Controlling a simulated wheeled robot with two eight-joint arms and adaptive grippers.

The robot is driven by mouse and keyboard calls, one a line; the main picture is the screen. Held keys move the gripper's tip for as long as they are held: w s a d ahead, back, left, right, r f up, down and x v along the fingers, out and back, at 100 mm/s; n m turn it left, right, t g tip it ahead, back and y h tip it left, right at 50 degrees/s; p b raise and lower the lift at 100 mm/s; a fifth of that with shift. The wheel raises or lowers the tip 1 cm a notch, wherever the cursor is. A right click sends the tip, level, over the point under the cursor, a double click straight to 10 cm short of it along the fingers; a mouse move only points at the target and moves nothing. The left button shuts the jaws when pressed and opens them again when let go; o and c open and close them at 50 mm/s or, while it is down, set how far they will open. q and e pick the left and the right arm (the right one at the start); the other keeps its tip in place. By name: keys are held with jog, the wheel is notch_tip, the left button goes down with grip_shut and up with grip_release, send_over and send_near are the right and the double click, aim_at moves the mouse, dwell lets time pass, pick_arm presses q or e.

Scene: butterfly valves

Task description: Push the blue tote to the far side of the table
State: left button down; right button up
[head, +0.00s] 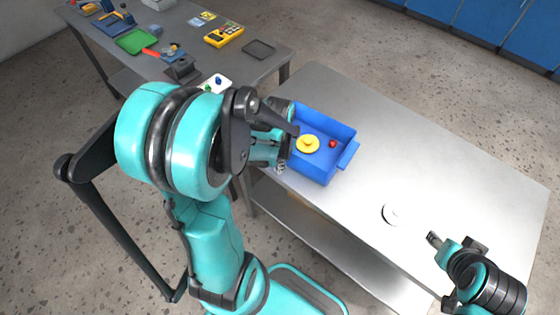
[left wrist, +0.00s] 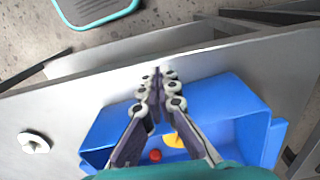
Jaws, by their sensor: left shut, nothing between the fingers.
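The blue tote (head: 345,155) stands on the metal table (head: 430,130), near the table's left end and close to its near edge. Inside it are a yellow round piece (head: 308,144) and a small red piece (head: 332,143). My left gripper (head: 281,167) is at the tote's near-left side. In the left wrist view the fingers (left wrist: 157,76) are closed together and empty, in front of the tote's wall (left wrist: 220,95); I cannot tell whether they touch it. My right gripper (head: 433,239) is over the table's near right part; its fingers are too small to read.
A small white round piece (head: 390,214) lies on the table to the right of the tote. A second table (head: 200,55) with a green tray (head: 136,41) and a yellow meter (head: 224,34) stands at the far left.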

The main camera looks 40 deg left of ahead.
aim_at(312, 143)
pick_arm(q)
jog(key=f, duration=0.2)
jog(key=f+b, duration=0.1)
jog(key=shift+w+f, duration=0.25)
jog(key=shift+w, duration=0.05)
jog(key=shift+w+d+r, duration=0.1)
jog(key=shift+w, duration=0.5)
jog(key=shift+w+d+r, duration=0.1)
jog(key=shift+w, duration=0.5)
jog(key=shift+w+r, duration=0.1)
jog(key=shift+w, duration=0.4)
jog(key=shift+w, duration=0.25)
jog(key=w, duration=0.4)
jog(key=w+d+b, duration=0.1)
jog(key=w, duration=0.8)
jog(key=shift+w+d, duration=0.15)
jog(key=shift+w, duration=0.1)
jog(key=w, duration=0.5)
jog(key=w+d, duration=0.1)
jog(key=w, duration=0.4)
jog(key=w+p, duration=0.1)
jog(key=w, duration=0.4)
jog(key=shift+w+d, duration=0.2)
jog(key=shift+w, duration=0.15)
jog(key=shift+s, duration=0.1)
